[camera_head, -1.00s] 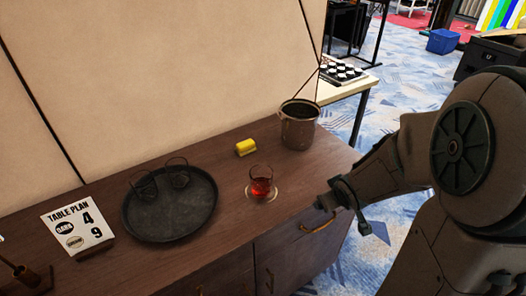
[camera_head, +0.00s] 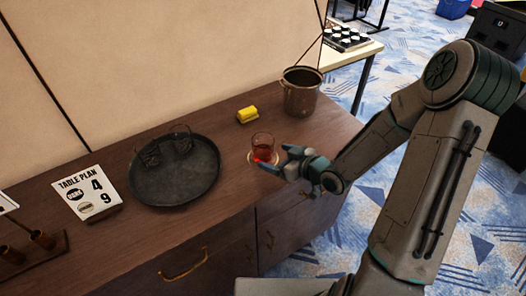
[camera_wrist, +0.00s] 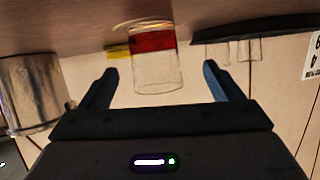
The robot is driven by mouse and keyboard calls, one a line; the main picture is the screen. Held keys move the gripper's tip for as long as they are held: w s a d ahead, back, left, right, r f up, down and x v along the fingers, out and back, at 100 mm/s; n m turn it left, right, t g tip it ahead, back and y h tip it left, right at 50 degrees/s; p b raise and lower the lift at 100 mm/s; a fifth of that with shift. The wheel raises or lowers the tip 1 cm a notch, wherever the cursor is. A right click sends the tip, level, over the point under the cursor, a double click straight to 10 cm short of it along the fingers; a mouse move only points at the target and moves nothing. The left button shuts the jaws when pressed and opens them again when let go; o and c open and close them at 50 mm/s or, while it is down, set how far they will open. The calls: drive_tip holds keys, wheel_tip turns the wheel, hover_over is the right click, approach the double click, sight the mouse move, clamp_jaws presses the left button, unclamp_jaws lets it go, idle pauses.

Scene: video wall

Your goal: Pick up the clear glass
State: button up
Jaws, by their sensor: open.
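My gripper (camera_head: 280,159) is open, just right of this glass. In the wrist view, which is upside down, the glass (camera_wrist: 156,75) appears between the spread fingers and a little beyond them. I cannot tell whether a finger touches it. Two more clear glasses, one on the left (camera_head: 150,156) and one on the right (camera_head: 183,144), stand on the round dark tray (camera_head: 170,192) further left and look empty.
A yellow sponge-like block (camera_head: 247,114) lies behind the glass. A metal bucket (camera_head: 300,95) stands at the back right. A table plan sign (camera_head: 85,193) and a wooden holder (camera_head: 35,250) are at the left. Sideboard drawers with brass handles (camera_head: 185,265) face front.

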sight(256, 141)
drive_tip(key=shift+w+d+p+x, duration=0.15)
drive_tip(key=shift+p+x, duration=0.3)
drive_tip(key=shift+x, duration=1.4)
drive_tip(key=shift+w+d+p+x, duration=0.1)
drive_tip(key=shift+p+x, duration=0.3)
drive_tip(key=shift+x, duration=1.45)
drive_tip(key=c, duration=1.3)
drive_tip(key=shift+r, duration=0.15)
drive_tip(key=shift+r+b, duration=0.3)
drive_tip(key=shift+r, duration=1.1)
drive_tip(key=shift+w+d+r+p, duration=0.1)
drive_tip(key=shift+w+d+r, duration=1.1)
drive_tip(key=shift+w, duration=0.45)
drive_tip(key=shift+w+d+r+p, duration=0.1)
drive_tip(key=shift+w+d+r, duration=0.75)
drive_tip(key=shift+w+r, duration=0.7)
drive_tip(key=shift+w+d+r+p, duration=0.1)
drive_tip(key=shift+w+d+r, duration=1.05)
drive_tip(key=shift+w, duration=0.55)
drive_tip(key=shift+a, duration=0.1)
